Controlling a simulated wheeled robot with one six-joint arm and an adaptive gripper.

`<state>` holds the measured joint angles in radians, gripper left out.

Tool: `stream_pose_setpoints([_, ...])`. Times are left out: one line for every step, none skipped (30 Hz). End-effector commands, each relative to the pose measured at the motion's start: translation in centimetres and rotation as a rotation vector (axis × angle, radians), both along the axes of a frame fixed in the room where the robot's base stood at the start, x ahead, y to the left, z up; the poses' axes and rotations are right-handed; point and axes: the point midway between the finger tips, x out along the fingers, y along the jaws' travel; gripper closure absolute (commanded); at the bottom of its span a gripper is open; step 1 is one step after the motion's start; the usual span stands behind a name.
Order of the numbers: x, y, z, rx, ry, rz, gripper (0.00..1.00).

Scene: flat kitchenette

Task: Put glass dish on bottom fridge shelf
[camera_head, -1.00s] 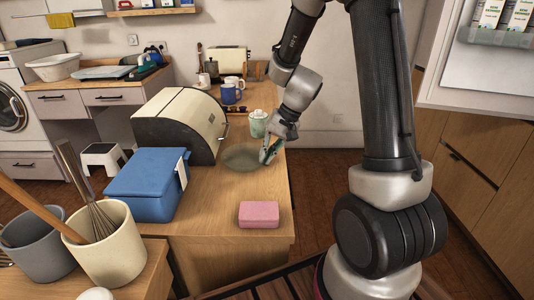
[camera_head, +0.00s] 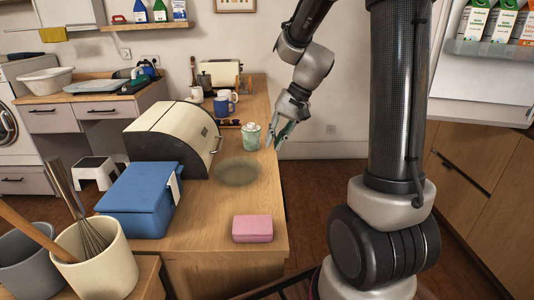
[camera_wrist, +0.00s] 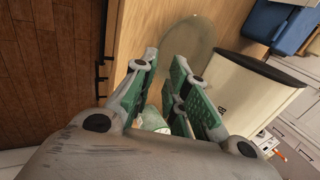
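The glass dish (camera_head: 237,171) is round, clear and greenish. It lies flat on the wooden counter, right of the bread box. In the wrist view the dish (camera_wrist: 200,42) shows beyond my fingertips. My gripper (camera_head: 275,143) is above and to the right of the dish, over the counter's right edge, apart from it. In the wrist view my green-padded fingers (camera_wrist: 163,68) stand apart with nothing held between them. A white open door panel (camera_head: 487,85), apparently the fridge's, is at the upper right, with cartons in its rack. The bottom fridge shelf is not visible.
The bread box (camera_head: 175,140), blue box (camera_head: 140,198) and pink block (camera_head: 252,229) are on the counter. Mugs (camera_head: 222,105) stand farther back.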

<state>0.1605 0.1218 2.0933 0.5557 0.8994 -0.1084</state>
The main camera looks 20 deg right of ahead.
Motion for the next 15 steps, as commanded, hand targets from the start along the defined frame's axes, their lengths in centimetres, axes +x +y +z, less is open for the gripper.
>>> stream_pose_setpoints([0.0, -0.3, 0.6, 0.000, -0.003, -0.001, 0.85])
stream_pose_setpoints([-0.1, -0.4, 0.9, 0.000, -0.003, -0.001, 0.85])
stream_pose_setpoints([-0.2, -0.5, 1.2, -0.001, -0.003, 0.001, 0.85])
stream_pose_setpoints([-0.4, -0.5, 1.5, -0.005, -0.005, 0.004, 0.85])
stream_pose_setpoints([-0.7, -0.6, 1.8, -0.011, -0.007, 0.008, 0.85])
stream_pose_setpoints([-1.3, -0.5, 2.4, -0.021, -0.014, 0.018, 0.85])
stream_pose_setpoints([-1.9, -0.5, 2.9, -0.034, -0.022, 0.029, 0.85])
stream_pose_setpoints([-2.7, -0.5, 3.5, -0.050, -0.031, 0.042, 0.85])
stream_pose_setpoints([-4.0, -0.5, 4.4, -0.077, -0.047, 0.064, 0.85])
stream_pose_setpoints([-5.2, -0.5, 5.1, -0.101, -0.059, 0.082, 0.85])
stream_pose_setpoints([-6.5, -0.6, 5.8, -0.126, -0.073, 0.102, 0.85])
stream_pose_setpoints([-8.3, -0.7, 6.6, -0.164, -0.093, 0.128, 0.85])
stream_pose_setpoints([-9.6, -0.9, 7.2, -0.193, -0.109, 0.148, 0.85])
stream_pose_setpoints([-11.0, -1.1, 7.7, -0.222, -0.125, 0.166, 0.85])
stream_pose_setpoints([-12.7, -1.3, 8.3, -0.261, -0.147, 0.190, 0.85])
